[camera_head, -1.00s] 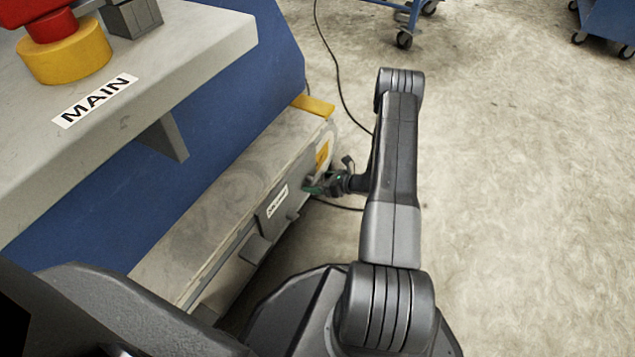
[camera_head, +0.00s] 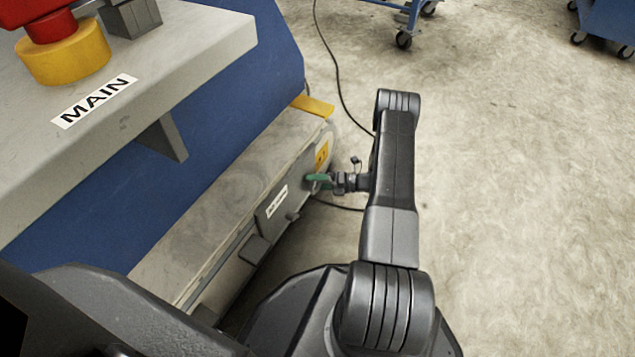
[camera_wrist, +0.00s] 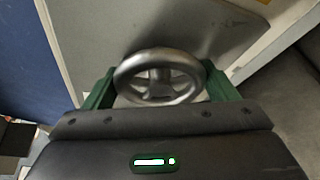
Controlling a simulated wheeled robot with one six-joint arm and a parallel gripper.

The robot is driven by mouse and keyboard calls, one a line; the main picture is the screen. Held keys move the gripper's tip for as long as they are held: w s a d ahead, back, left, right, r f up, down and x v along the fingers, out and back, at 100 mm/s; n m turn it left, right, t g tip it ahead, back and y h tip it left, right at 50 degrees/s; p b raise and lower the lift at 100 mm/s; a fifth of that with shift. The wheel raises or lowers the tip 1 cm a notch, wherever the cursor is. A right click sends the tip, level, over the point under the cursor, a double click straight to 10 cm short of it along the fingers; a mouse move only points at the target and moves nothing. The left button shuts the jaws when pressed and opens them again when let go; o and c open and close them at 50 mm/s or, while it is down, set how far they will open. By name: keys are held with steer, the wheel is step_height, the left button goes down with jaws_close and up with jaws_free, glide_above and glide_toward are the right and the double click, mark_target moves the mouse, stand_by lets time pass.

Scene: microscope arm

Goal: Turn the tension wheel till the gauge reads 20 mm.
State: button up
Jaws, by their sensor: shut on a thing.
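The tension wheel, a grey spoked handwheel (camera_wrist: 160,58), shows in the middle of the wrist view. My gripper (camera_wrist: 158,85) has green fingers, one on each side of the wheel, and is shut on its rim. In the head view my gripper (camera_head: 318,180) is at the side of the grey machine box, near its far end. The wheel itself cannot be made out in the head view. No gauge reading can be read in either view.
The grey box (camera_head: 225,185) has a white label (camera_head: 277,201) and a yellow sticker (camera_head: 322,155). A ledge marked MAIN (camera_head: 95,101) with a red and yellow button (camera_head: 62,50) overhangs at left. A black cable (camera_head: 342,85) lies on the floor. Open floor lies at right.

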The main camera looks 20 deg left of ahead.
steer(key=shift+m+g+y, duration=0.4)
steer(key=shift+m+g, duration=0.1)
steer(key=shift+m, duration=0.6)
steer(key=o, duration=0.9)
steer(key=shift+o, duration=0.2)
steer(key=f+p+v, duration=0.1)
steer(key=p+v, duration=0.1)
steer(key=v, duration=1.2)
steer(key=shift+r+p, duration=0.35)
steer(key=shift+r, duration=0.05)
steer(key=shift+s+a, duration=0.1)
steer(key=b+x, duration=0.2)
steer(key=x, duration=1.1)
steer(key=shift+a+b, duration=0.35)
steer(key=shift+a, duration=0.05)
